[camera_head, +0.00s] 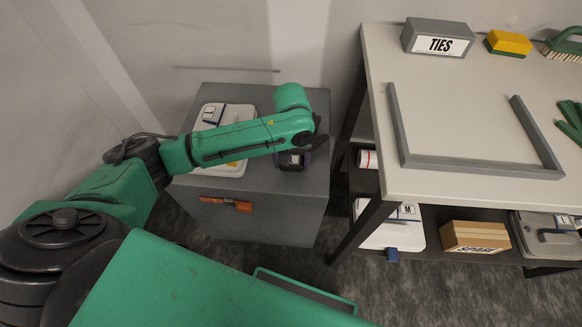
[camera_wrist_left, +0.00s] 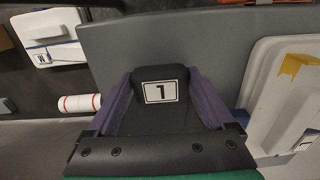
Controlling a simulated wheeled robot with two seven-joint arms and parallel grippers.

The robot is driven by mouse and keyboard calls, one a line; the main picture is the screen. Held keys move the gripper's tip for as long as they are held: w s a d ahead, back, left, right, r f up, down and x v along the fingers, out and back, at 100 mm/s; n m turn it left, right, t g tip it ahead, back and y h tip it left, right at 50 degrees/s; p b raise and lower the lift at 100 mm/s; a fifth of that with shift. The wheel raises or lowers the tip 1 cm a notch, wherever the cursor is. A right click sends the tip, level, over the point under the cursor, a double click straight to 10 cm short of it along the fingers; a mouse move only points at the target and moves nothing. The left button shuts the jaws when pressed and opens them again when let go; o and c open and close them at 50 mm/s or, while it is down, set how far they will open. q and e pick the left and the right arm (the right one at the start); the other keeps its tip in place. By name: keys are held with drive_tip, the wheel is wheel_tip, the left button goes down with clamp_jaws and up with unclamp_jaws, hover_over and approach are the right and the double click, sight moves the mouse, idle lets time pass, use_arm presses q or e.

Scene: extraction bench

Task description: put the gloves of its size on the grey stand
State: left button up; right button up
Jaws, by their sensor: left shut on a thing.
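My left gripper (camera_head: 298,150) is over the grey stand (camera_head: 305,210), its arm crossing above the stand's top. In the left wrist view its purple-grey fingers (camera_wrist_left: 160,78) are shut on a black piece (camera_wrist_left: 160,112) with a white label reading 1. In the head view this piece is small and dark, at the right part of the stand's top; whether it touches the top is unclear. I cannot make out any gloves for certain. My right gripper is out of view.
A table (camera_head: 455,195) on the right bears a TIES box (camera_head: 438,38), a yellow sponge (camera_head: 508,43) and a grey U-shaped frame (camera_head: 480,167).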

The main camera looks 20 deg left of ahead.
use_arm(q)
wheel_tip(320, 180, down, 2)
drive_tip(key=shift+f, duration=0.25)
drive_tip(key=o, duration=1.2)
drive_tip(key=shift+c, duration=0.2)
drive_tip(key=shift+r, duration=0.3)
wheel_tip(320, 180, up, 12)
drive_tip(key=shift+f+p, duration=0.2)
drive_tip(key=shift+p, duration=1)
